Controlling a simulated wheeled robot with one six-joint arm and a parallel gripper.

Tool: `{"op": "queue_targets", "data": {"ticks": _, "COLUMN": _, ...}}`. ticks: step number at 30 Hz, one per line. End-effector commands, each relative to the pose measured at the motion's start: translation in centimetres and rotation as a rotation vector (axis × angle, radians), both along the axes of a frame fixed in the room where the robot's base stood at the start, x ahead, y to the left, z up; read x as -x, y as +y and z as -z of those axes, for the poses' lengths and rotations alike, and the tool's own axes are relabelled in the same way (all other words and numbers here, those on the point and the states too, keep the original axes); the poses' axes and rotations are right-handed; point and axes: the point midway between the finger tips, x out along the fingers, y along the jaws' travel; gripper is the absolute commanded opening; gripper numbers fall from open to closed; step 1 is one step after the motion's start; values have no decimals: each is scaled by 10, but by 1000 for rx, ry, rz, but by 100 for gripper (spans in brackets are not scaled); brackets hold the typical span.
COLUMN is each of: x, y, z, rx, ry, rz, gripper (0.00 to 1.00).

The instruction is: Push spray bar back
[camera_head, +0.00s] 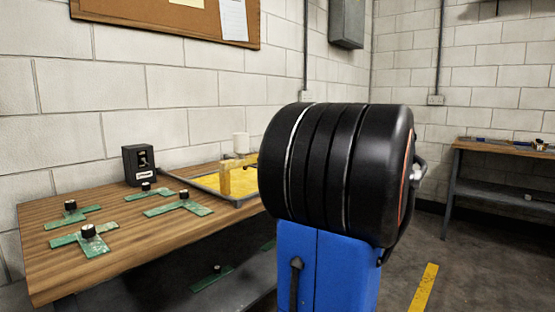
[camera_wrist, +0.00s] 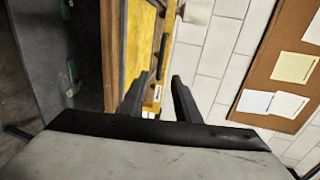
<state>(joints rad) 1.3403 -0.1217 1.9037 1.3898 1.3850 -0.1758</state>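In the wrist view my gripper (camera_wrist: 159,76) has its two dark fingers apart, with nothing held between them. Beyond and between the fingers is a yellow frame (camera_wrist: 169,40) with a thin dark bar (camera_wrist: 162,57) along it, which may be the spray bar. I cannot tell whether a finger touches it. In the head view a yellow upright part (camera_head: 225,178) with a white cup (camera_head: 240,142) stands at the grey-rimmed tray (camera_head: 236,203) with a yellow floor. My own arm hides its right side and my gripper there.
The wooden bench (camera_head: 150,256) carries several green T-shaped pieces (camera_head: 88,241) with black knobs and a black switch box (camera_head: 139,164). A block wall stands close behind it. Another bench (camera_head: 490,149) is at the right. Open floor lies between, with a yellow line (camera_head: 424,288).

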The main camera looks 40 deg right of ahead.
Motion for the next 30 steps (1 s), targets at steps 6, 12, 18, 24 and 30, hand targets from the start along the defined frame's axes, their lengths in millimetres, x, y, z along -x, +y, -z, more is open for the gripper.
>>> {"op": "queue_targets", "data": {"ticks": 6, "x": -8, "y": -2, "z": 0, "rx": -1, "ry": -8, "rz": 4, "gripper": 29}}
{"op": "queue_targets", "data": {"ticks": 12, "x": -34, "y": 1, "z": 6, "rx": -1, "ry": -6, "rz": 1, "gripper": 29}}
{"op": "queue_targets", "data": {"ticks": 18, "x": -63, "y": 3, "z": 12, "rx": -2, "ry": -6, "rz": 1, "gripper": 29}}
{"op": "queue_targets", "data": {"ticks": 24, "x": -92, "y": 5, "z": 18, "rx": 0, "ry": -6, "rz": 1, "gripper": 29}}
{"op": "queue_targets", "data": {"ticks": 30, "x": -123, "y": 8, "z": 24, "rx": 0, "ry": -6, "rz": 1, "gripper": 29}}
